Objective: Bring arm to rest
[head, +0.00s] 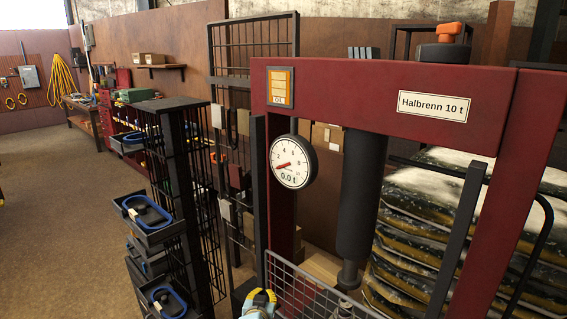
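My gripper cannot be made out in the head view, so its fingers and anything it may hold are not shown. A small yellow and light-blue part (259,301) shows at the bottom edge, in front of the press. It is cut off by the frame, and I cannot tell whether it belongs to my arm.
A dark red press frame (390,88) marked "Halbrenn 10 t" fills the right side. Its gauge (294,162) reads 0.0 t, and a black ram (362,195) hangs down. A wire guard (310,290) stands low in front. A black rack with bins (175,150) stands left; floor (55,210) beyond is clear.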

